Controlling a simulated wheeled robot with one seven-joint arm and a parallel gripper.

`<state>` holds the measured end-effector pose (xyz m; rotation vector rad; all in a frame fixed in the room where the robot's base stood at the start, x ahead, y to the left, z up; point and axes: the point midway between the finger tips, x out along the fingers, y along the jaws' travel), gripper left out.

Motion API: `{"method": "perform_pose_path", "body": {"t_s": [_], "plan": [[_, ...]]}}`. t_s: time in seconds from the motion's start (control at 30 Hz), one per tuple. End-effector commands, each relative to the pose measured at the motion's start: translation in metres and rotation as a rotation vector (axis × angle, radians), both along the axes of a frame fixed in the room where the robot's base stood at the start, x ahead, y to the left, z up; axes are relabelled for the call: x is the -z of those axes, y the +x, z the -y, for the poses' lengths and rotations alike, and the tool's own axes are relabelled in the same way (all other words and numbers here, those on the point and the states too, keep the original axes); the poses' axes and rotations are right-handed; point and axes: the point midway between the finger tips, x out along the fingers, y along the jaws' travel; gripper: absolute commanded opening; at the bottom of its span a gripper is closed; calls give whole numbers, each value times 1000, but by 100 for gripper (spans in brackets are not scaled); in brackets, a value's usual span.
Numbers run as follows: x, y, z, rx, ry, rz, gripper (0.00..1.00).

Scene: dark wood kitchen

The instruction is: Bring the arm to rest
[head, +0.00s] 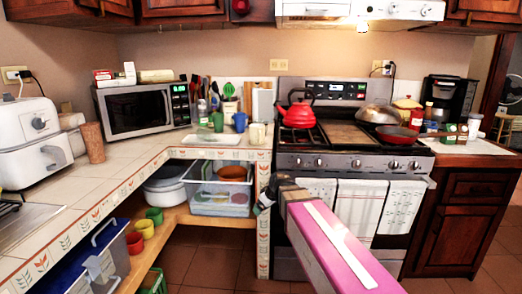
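My arm (335,248), magenta with a white stripe, reaches from the lower right up toward the middle of the head view. Its dark end, with my gripper (264,197), is small in the picture, in front of the tiled post between the open shelf and the stove. The fingers are too small to make out, so I cannot tell whether they are open or shut. I see no object held at the arm's end.
The stove (352,160) carries a red kettle (299,113) and a red pan (397,134); towels hang on its front. A tiled counter (122,165) with a microwave (135,109) runs along the left. Its lower shelf holds a clear bin (218,200). Some tiled floor (215,262) is clear.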

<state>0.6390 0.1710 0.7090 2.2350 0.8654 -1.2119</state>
Motion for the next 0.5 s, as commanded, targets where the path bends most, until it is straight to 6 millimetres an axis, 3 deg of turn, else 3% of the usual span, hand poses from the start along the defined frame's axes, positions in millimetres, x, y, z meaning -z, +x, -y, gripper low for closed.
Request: {"method": "perform_pose_path", "body": {"t_s": [0.03, 0.1, 0.3, 0.5], "plan": [[22, -20, 25, 80, -8, -72, 97], [47, -42, 53, 195, -21, -166, 97], [103, -109, 125, 524, -71, -395, 97], [130, -153, 163, 742, -117, -517, 97]]}}
